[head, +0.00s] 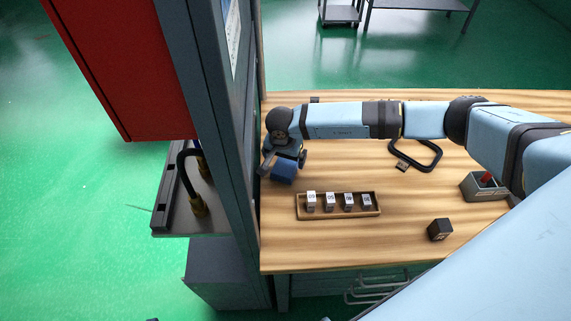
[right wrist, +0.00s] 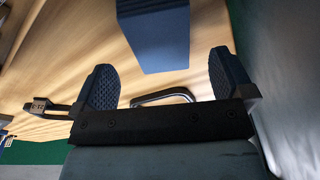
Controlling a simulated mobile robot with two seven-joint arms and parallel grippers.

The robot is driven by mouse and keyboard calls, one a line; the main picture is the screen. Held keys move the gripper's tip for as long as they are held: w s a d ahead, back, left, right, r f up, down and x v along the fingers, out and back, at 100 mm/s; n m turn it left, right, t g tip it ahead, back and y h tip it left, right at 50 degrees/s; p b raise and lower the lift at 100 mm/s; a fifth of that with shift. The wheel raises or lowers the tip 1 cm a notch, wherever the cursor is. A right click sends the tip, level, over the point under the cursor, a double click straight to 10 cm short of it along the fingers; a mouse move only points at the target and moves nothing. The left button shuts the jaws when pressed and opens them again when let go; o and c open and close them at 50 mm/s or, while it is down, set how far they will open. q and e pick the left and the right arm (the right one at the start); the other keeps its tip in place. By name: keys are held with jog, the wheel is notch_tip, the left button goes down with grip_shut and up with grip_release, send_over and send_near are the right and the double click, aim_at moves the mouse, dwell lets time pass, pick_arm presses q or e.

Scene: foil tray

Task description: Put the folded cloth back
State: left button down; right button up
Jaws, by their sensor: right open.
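A dark blue block-like thing, which I take to be the folded cloth (head: 284,172), is at the left end of the wooden table, by the grey cabinet post. My right gripper (head: 284,162) is right at it, with its fingers apart. In the right wrist view the cloth (right wrist: 155,38) appears beyond and partly between the open fingertips (right wrist: 167,75), with a gap on each side. No finger visibly grips it. I cannot tell whether the cloth rests on the table. My left gripper is not in view.
A shallow wooden tray (head: 340,214) with several small labelled blocks stands in front of the gripper. A dark cube (head: 439,229), a grey box with a red top (head: 484,187) and a black loop (head: 430,163) lie to the right. The grey cabinet post (head: 228,130) is close on the left.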

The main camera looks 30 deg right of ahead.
aim_at(284, 170)
notch_tip(284, 170, up, 7)
jog(key=b, duration=0.1)
jog(key=shift+s+a+r, duration=0.2)
jog(key=shift+s+a, duration=0.2)
jog(key=shift+a, duration=0.05)
